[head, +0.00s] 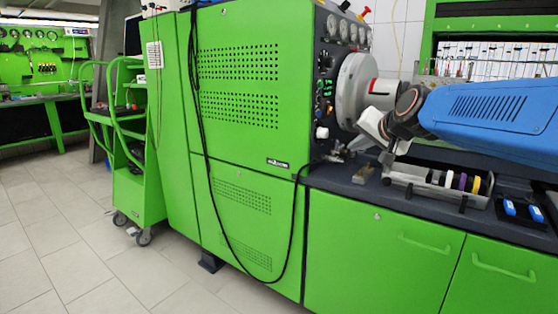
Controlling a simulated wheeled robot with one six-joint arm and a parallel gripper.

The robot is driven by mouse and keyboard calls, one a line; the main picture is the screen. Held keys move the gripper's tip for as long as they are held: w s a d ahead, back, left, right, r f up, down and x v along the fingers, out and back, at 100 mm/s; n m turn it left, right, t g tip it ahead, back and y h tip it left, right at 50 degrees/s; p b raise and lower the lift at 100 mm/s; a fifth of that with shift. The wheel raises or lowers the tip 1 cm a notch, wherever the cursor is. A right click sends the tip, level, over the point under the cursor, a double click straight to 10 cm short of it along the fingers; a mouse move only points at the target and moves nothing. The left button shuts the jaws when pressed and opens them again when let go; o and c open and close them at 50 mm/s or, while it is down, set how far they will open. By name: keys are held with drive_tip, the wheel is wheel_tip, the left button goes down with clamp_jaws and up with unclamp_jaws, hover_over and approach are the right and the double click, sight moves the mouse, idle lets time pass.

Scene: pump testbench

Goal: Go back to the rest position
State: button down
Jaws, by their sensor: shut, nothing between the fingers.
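My blue arm link (487,112) reaches in from the right edge, with a dark wrist joint (407,103) at its end. My gripper (373,128) shows small and pale beyond the wrist, in front of the test bench's round drive head (357,88). It is shut and empty. It appears close to the drive head, but I cannot tell the gap between them. The wrist and link hide part of the bench behind them.
The green test bench cabinet (235,147) fills the middle. A rack of coloured rings (452,180) and small blue items (521,209) stand on the dark worktop (345,185). A green trolley (137,190) stands left. The tiled floor (80,250) at the front left is clear.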

drive_tip(key=s+d+f+n+g+h, duration=0.1)
drive_tip(key=s+d+f+g, duration=0.1)
drive_tip(key=s+f, duration=0.6)
drive_tip(key=s+d+f+n+g+h, duration=0.1)
drive_tip(key=s+d+f+n+g, duration=0.1)
drive_tip(key=s+f, duration=0.7)
drive_tip(key=s+d+f+n+g+h, duration=0.1)
drive_tip(key=s+f, duration=0.8)
drive_tip(key=s, duration=1)
drive_tip(key=shift+d+n+g, duration=0.6)
drive_tip(key=shift+d+g, duration=0.2)
drive_tip(key=shift+g, duration=0.1)
drive_tip(key=shift+s+d+r, duration=0.1)
